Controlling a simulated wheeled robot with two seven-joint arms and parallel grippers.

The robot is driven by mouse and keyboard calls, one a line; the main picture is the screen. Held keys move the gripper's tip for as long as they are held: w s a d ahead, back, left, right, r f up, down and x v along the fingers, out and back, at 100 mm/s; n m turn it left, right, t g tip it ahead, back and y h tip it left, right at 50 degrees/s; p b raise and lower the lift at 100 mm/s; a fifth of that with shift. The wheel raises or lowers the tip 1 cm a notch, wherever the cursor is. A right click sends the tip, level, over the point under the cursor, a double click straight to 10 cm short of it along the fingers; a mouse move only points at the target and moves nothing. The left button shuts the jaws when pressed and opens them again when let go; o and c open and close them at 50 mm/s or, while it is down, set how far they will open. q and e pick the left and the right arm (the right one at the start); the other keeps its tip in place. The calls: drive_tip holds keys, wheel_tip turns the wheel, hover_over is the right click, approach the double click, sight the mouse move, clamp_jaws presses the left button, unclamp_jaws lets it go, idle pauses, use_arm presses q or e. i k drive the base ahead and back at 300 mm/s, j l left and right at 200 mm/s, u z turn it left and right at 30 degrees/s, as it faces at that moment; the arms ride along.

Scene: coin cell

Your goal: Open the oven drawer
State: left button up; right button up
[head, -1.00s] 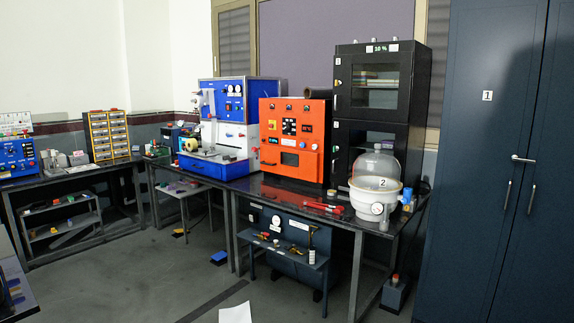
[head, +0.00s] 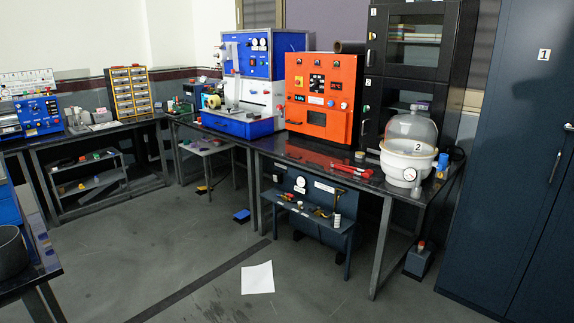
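The orange oven (head: 320,96) stands on the dark bench in the middle of the head view, between a blue and white machine and a black cabinet. Its front carries gauges and knobs above, and a lower door or drawer front (head: 325,122) with a small dark window, which looks shut. Neither of my grippers shows in the head view.
The dark bench (head: 305,158) holds the blue and white machine (head: 246,88), red tools (head: 334,168) and a glass bell jar (head: 411,130). White paper (head: 257,278) lies on open floor. Another table (head: 30,279) is at the lower left.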

sight(330, 124)
drive_tip(key=i+u, duration=0.25)
drive_tip(key=i, duration=1.55)
drive_tip(key=i+j+z, duration=0.1)
drive_tip(key=i+z, duration=0.15)
drive_tip(key=i, duration=0.35)
drive_tip(key=i+j+z, duration=0.25)
drive_tip(key=i, duration=0.35)
drive_tip(key=i+j+z, duration=0.25)
drive_tip(key=i, duration=0.35)
drive_tip(key=i+j+z, duration=0.25)
drive_tip(key=i+j, duration=0.25)
